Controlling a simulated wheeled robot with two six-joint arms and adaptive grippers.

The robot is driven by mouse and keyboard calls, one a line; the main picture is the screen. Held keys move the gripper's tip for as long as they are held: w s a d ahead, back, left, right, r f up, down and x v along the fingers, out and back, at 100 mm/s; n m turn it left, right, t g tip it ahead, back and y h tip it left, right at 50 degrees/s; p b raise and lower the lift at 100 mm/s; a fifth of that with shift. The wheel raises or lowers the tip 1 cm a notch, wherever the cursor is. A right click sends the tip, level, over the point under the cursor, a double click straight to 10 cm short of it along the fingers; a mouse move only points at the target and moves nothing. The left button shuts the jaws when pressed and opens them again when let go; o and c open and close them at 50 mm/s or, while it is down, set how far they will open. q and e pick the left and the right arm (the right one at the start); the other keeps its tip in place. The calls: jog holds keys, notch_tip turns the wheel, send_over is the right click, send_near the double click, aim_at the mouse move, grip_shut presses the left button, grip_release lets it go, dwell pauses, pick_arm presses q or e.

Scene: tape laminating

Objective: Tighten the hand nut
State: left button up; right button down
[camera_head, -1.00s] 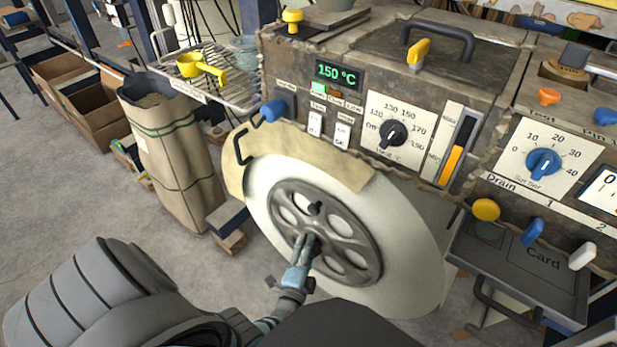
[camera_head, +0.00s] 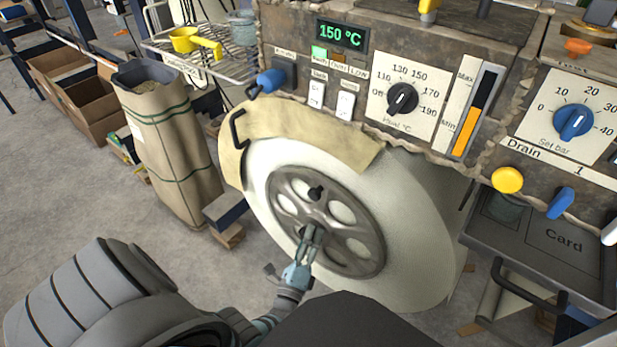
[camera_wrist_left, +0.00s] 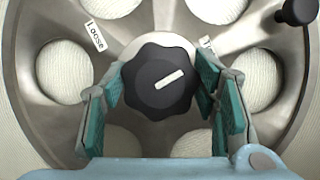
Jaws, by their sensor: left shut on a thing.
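The hand nut (camera_wrist_left: 158,88) is a black, lobed knob with a white line at the centre of the grey spoked wheel (camera_head: 283,190). In the left wrist view its white line tilts up to the right. A "Loose" label (camera_wrist_left: 95,36) is at its upper left; a second label (camera_wrist_left: 207,44) at its upper right is partly hidden by a finger. My left gripper (camera_head: 312,233) reaches the wheel's hub, its teal fingers (camera_wrist_left: 160,95) shut on the nut from both sides. My right gripper is not in view.
A small black handle knob (camera_head: 316,192) sticks out from the wheel above the hub. The wheel is on a large white roll (camera_head: 420,230) below a machine panel reading 150 °C (camera_head: 342,36). A drawer handle (camera_head: 525,285) juts out at right.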

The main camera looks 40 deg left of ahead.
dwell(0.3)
pick_arm(q)
jog(key=o, duration=1.2)
jog(key=shift+c, duration=0.2)
jog(key=v, duration=0.7)
jog(key=shift+s, duration=0.25)
jog(key=shift+d, duration=0.1)
